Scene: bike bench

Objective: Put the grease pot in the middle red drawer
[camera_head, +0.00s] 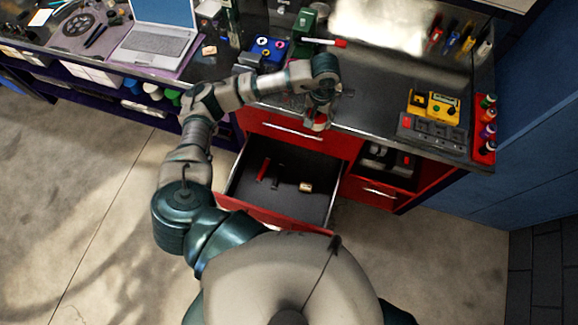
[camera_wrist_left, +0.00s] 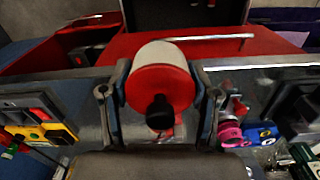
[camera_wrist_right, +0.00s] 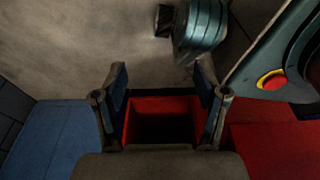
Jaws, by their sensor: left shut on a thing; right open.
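The grease pot (camera_wrist_left: 161,84) is a pale cylinder with a red lid and a black knob. My left gripper (camera_head: 318,120) is shut on it; both fingers press its sides in the left wrist view. In the head view they are at the bench's front edge, beyond the open drawer, and the pot is mostly hidden. A red drawer (camera_head: 329,205) is pulled out below a shut red drawer (camera_head: 290,129); whether it is the middle one I cannot tell. My right gripper (camera_wrist_right: 160,78) is open and empty in the right wrist view and does not show in the head view.
The open drawer holds a red item (camera_head: 262,170) and a small beige item (camera_head: 305,187), with bare floor around them. An open red compartment (camera_head: 388,192) is at right. The bench carries a laptop (camera_head: 160,40), a yellow box (camera_head: 434,106) and a red bottle rack (camera_head: 485,150).

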